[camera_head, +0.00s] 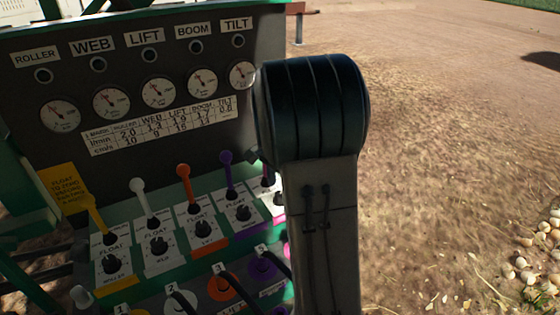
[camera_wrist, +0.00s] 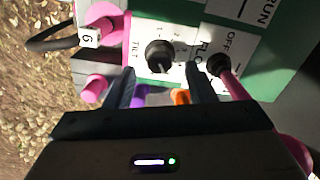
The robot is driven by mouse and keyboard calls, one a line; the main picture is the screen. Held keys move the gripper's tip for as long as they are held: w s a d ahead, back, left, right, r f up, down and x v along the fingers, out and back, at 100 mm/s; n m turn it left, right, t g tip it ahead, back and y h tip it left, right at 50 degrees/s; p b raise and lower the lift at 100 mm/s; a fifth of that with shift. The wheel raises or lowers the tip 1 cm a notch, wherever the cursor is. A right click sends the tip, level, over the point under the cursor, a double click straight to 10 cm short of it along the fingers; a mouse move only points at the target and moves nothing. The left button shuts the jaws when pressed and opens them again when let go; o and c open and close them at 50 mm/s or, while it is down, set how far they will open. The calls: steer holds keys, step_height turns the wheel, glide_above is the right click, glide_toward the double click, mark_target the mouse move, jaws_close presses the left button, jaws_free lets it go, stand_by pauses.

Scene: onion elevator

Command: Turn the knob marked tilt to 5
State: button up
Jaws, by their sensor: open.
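The tilt knob (camera_wrist: 158,56) is a small round black knob on a white plate in the wrist view. The plate has the word TILT beside the knob and small numbers around it. I cannot clearly read which number the knob points to. My gripper (camera_wrist: 160,72) is open, with its two dark fingers apart and their tips near the lower left and lower right of the knob. I cannot tell whether they touch it. In the head view my arm hides the knob and my fingers.
A pink lever (camera_wrist: 232,80) stands close to the right finger, by the OFF and FLOAT marks. Pink fittings (camera_wrist: 104,28) and a black hose (camera_wrist: 52,38) are at the left. In the head view, other coloured levers (camera_head: 187,186) and knobs (camera_head: 202,228) sit left of my arm, below several gauges (camera_head: 157,93).

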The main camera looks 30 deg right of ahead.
step_height(320, 180, up, 11)
stand_by(0.3)
steer(key=shift+r, duration=0.1)
stand_by(0.4)
steer(key=s+a+f+n+t, duration=0.1)
steer(key=s+a+f+n, duration=0.2)
steer(key=s+a+n, duration=0.4)
steer(key=s+a+f+n+t, duration=0.2)
steer(key=s+a+n, duration=0.5)
steer(key=s, duration=0.5)
steer(key=shift+f+n, duration=0.3)
steer(key=shift+f, duration=0.1)
steer(key=shift+s+a, duration=0.1)
